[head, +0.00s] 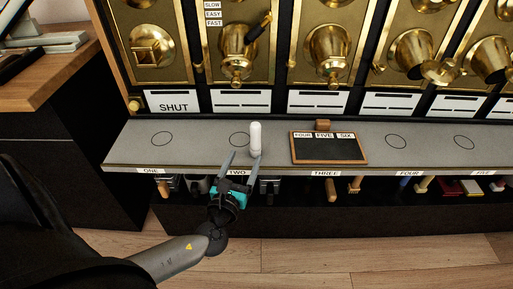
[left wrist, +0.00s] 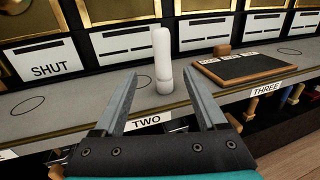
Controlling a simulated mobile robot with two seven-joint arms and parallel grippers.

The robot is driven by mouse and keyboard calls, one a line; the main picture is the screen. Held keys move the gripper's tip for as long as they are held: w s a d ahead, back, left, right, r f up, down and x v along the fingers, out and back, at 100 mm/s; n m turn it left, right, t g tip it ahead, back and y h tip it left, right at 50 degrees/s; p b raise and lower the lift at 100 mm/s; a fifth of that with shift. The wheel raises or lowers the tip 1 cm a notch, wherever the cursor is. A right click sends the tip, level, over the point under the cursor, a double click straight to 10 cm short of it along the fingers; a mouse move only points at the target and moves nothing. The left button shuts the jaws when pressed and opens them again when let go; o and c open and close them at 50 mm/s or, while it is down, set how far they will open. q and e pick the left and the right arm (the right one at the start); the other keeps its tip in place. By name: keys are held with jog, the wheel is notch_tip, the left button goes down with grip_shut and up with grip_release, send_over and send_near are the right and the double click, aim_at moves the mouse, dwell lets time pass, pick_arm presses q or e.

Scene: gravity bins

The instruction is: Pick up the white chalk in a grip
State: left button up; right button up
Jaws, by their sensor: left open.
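The white chalk (head: 255,138) stands upright on the grey shelf, just right of the circle above the TWO label. It also stands in the left wrist view (left wrist: 162,60), beyond and between my fingertips. My left gripper (head: 243,157) is open and empty, at the shelf's front edge. In the head view its right finger overlaps the foot of the chalk; I cannot tell if they touch. My right gripper is not in view.
A small chalkboard (head: 328,148) with a wooden frame lies on the grey shelf (head: 190,150) right of the chalk. Brass dispensers (head: 237,50) rise behind. Several tools (head: 330,190) hang under the shelf's front edge. The shelf left of the chalk is clear.

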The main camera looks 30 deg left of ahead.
aim_at(253, 140)
pick_arm(q)
jog(key=b+x, duration=0.1)
jog(key=x, duration=0.5)
jog(key=shift+w, duration=0.2)
jog(key=shift+r+b+x, duration=0.15)
jog(key=shift+b+x, duration=0.3)
jog(key=shift+x, duration=0.9)
jog(key=shift+r+b+x, duration=0.15)
jog(key=shift+b+x, duration=0.3)
jog(key=shift+x, duration=0.95)
jog(key=shift+w, duration=0.6)
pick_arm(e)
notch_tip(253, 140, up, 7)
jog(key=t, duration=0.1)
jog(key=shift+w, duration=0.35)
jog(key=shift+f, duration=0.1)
pick_arm(q)
grip_shut()
